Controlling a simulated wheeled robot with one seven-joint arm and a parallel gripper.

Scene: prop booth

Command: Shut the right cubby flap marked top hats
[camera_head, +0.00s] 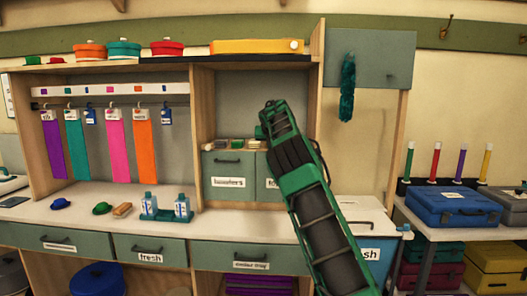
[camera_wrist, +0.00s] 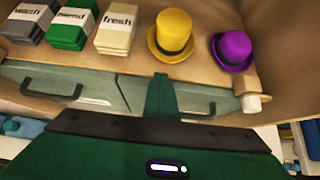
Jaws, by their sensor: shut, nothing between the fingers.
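The right cubby flap (camera_head: 262,165) is grey-green with a dark handle, and my arm hides most of its label in the head view. In the wrist view the right flap (camera_wrist: 200,92) lies below the shelf edge, with a seam between it and the left flap (camera_wrist: 30,75). It looks close to level with the left flap; I cannot tell whether it is fully shut. My gripper (camera_wrist: 162,82) is shut and empty, its fingers over the right flap, left of its handle. I cannot tell whether they touch it. In the head view my gripper (camera_head: 263,131) is near the flap's top.
On the shelf above the flaps stand a yellow top hat (camera_wrist: 171,35), a purple hat (camera_wrist: 232,50) and stacks marked wash, mend and fresh (camera_wrist: 116,28). A white knob (camera_wrist: 251,103) is at the right. The counter (camera_head: 240,225) below the cubbies has bare room.

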